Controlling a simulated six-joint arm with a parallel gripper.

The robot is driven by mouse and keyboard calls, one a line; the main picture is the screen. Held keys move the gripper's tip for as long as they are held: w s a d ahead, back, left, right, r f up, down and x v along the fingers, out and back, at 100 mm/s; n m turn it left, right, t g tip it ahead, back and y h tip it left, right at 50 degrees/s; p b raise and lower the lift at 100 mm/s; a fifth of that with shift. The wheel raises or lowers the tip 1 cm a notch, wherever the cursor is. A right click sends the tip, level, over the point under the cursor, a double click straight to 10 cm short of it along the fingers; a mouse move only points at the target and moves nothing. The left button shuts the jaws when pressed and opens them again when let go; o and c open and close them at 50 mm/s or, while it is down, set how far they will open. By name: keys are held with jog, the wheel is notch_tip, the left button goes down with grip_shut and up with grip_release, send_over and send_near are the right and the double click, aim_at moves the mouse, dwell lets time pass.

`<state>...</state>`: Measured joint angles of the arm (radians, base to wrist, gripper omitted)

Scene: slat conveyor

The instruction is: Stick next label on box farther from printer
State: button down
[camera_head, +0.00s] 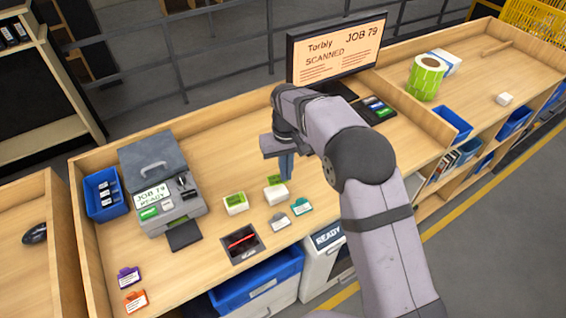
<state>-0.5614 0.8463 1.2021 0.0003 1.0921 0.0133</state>
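The printer (160,190) stands at the left of the bench, with a grey lid and a display reading JOB 79 READY. Two small white boxes stand right of it. The nearer box (236,208) carries a green label (234,198) on top. The farther box (276,196) shows a mostly white top. My gripper (286,177) points down just behind and above the farther box, its fingers close together. A green label (274,179) sits at the fingertips and seems held over the box's back edge. Whether it touches the box is hard to tell.
A dark scanner plate (242,243) with a red line lies in front of the boxes. Grey (281,222) and teal (301,207) tags lie close by. A monitor (337,50) reading Torbly JOB 79 SCANNED stands behind. A blue bin (104,195) is beside the printer.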

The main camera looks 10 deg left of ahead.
aim_at(284, 190)
jog(key=shift+w+a+n, duration=0.3)
jog(key=shift+w+n, duration=0.2)
jog(key=shift+w+a+n, duration=0.1)
jog(key=shift+w+n, duration=0.05)
jog(key=shift+n, duration=0.25)
jog(key=shift+f, duration=0.1)
jog(key=shift+f+b, duration=2.55)
jog(key=shift+f, duration=0.4)
jog(key=shift+f+p, duration=0.1)
jog(key=shift+p, duration=0.45)
jog(key=shift+f, duration=0.5)
dwell(2.4)
jog(key=c, duration=1.9)
grip_release()
